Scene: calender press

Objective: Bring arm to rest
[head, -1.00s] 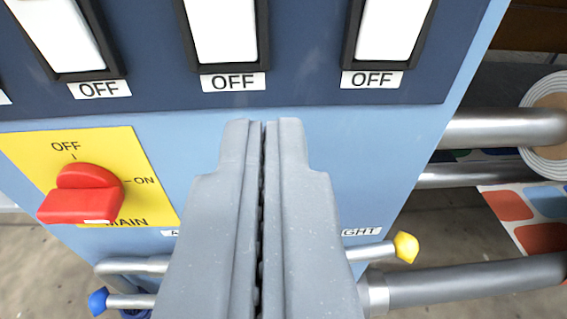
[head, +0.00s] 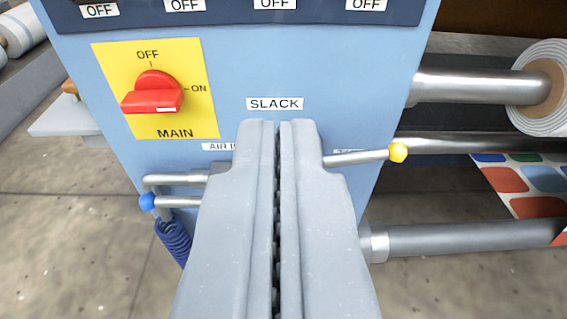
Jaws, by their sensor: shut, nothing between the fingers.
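My gripper (head: 277,127) is in the lower middle of the head view, its two grey fingers closed together with nothing between them. It is in front of the light blue panel (head: 330,90) of the press, its tips just below the SLACK label (head: 275,104). I cannot tell how far the tips are from the panel. The fingers hide part of the lower panel and of the labels there.
A red main switch (head: 153,92) sits on a yellow plate (head: 205,120) at left. A blue-tipped lever (head: 180,201) with a coiled blue hose (head: 174,240) is lower left. A yellow-tipped lever (head: 360,157) is at right. Rollers (head: 465,88) and patterned web (head: 520,185) lie farther right.

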